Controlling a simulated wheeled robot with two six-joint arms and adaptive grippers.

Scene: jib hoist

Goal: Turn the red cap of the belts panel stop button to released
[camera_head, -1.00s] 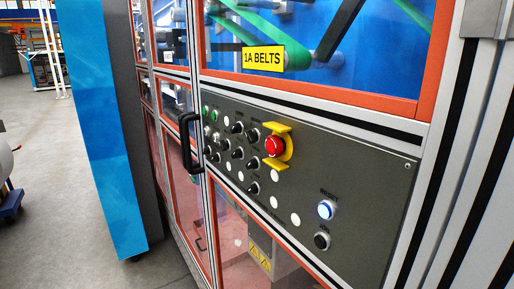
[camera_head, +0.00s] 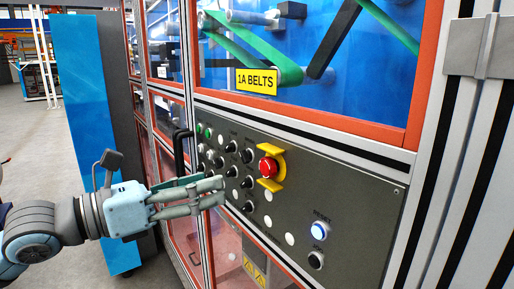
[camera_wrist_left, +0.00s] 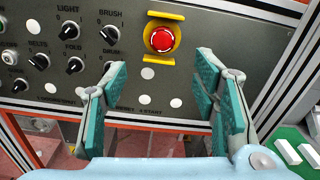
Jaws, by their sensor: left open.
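The red cap (camera_head: 268,168) of the stop button sits in a yellow guard (camera_head: 277,157) on the grey panel (camera_head: 350,188) below the "1A BELTS" sign (camera_head: 257,82). In the left wrist view the red cap (camera_wrist_left: 162,39) is near the top centre, beyond the fingertips. My left gripper (camera_head: 220,189) is in front of the panel, left of and a little below the cap, apart from it. In the left wrist view my left gripper (camera_wrist_left: 163,82) is open and empty, its green pads either side of the cap's column. My right gripper is not in view.
Several black knobs (camera_head: 247,183) lie left of the cap. The lit reset button (camera_head: 319,230) and a black button (camera_head: 316,260) are lower right. A black door handle (camera_head: 181,150) juts out near my left gripper. A blue cabinet (camera_head: 88,130) stands at left.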

